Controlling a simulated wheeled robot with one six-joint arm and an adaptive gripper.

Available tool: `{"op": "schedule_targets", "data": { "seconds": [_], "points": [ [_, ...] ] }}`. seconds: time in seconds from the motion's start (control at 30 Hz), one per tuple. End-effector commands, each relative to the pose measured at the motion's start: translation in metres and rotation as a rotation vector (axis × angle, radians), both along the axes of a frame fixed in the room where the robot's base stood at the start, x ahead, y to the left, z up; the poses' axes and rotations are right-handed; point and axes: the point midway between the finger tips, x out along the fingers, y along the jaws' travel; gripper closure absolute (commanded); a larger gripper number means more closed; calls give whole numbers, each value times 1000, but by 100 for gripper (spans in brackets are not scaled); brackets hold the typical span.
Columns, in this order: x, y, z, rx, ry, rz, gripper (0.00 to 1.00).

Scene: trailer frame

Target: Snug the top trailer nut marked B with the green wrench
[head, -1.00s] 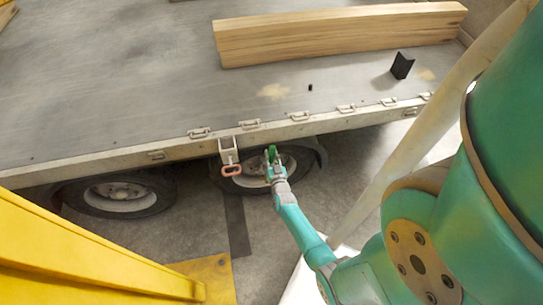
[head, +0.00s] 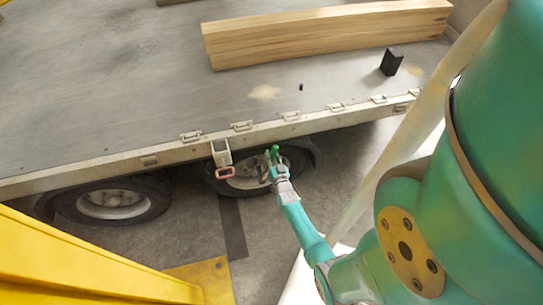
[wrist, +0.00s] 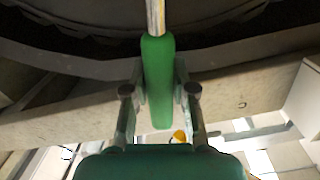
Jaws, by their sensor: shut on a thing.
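My gripper (head: 274,160) is in front of the right trailer wheel in the head view. In the wrist view my gripper (wrist: 158,98) is shut on the green handle of the wrench (wrist: 157,65). The wrench's metal shaft runs up out of the wrist view, so its working end is hidden there. In the head view the green wrench (head: 275,151) shows as a small green piece above the fingers. I cannot make out the nut marked B or its label in either view.
The grey trailer bed (head: 130,90) has metal tie-down loops along its edge, with a bracket and red ring (head: 225,172) just left of my gripper. Timber (head: 330,30) and a black block (head: 391,62) lie on the bed. A second wheel (head: 110,202) is to the left; yellow structure (head: 60,255) fills the lower left.

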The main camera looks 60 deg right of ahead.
Motion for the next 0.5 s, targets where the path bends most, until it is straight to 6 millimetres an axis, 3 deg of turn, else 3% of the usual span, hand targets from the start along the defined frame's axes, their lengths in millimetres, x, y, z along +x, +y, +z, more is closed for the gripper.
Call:
{"op": "schedule_targets", "data": {
  "seconds": [0.5],
  "points": [
    [-21,-20,-7,85,-106,-1,100]
  ]
}}
